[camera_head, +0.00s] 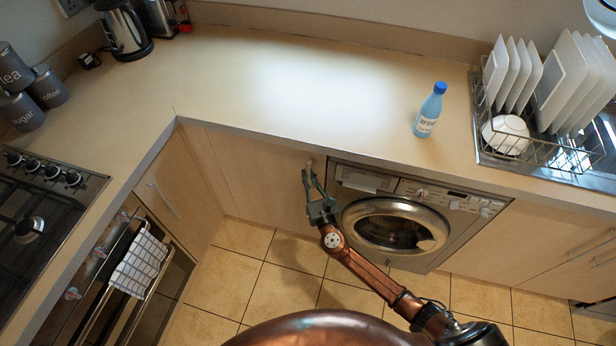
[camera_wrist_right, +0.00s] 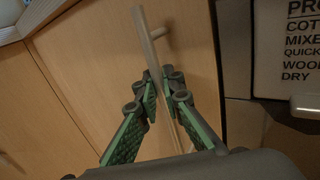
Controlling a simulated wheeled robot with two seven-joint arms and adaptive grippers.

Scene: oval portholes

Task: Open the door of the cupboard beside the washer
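The cupboard door (camera_head: 255,172) is a pale wood panel left of the washer (camera_head: 405,222), under the worktop. It looks closed. Its metal bar handle (camera_wrist_right: 150,40) stands near the door's edge on the washer side. My right gripper (camera_head: 312,188) is at this handle. In the right wrist view, the fingertips (camera_wrist_right: 161,82) of my right gripper come together on both sides of the bar, and it appears shut on it. The lower end of the handle is partly hidden behind the gripper. My left gripper is not in view.
The worktop (camera_head: 230,85) overhangs the door. A blue bottle (camera_head: 430,110) and a dish rack (camera_head: 545,153) stand on it. An oven with a towel (camera_head: 139,263) is at the left. The tiled floor (camera_head: 230,270) before the door is clear.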

